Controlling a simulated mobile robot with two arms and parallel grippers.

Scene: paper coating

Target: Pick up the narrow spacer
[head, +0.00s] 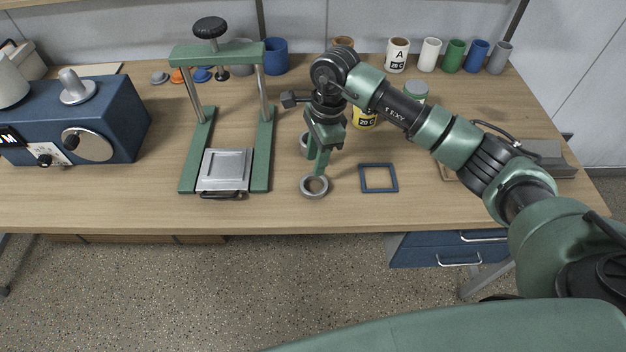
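A grey metal ring (305,190) lies flat near the table's front edge, and a second ring (303,141) shows partly behind my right gripper. A dark blue square frame (363,179) lies flat to the right of the front ring. I cannot tell by name which of these is the narrow spacer. My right gripper (318,168) points down, its fingertips at the far rim of the front ring. The fingers overlap in this view, so their opening and any contact with the ring are unclear. My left gripper is not in view.
A green press (264,140) with a metal plate (224,168) stands left on the wooden table (430,212). A blue machine (110,110) is farther left. Several cups line the back, including a white one marked A (397,55). A yellow can (364,119) stands behind my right forearm.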

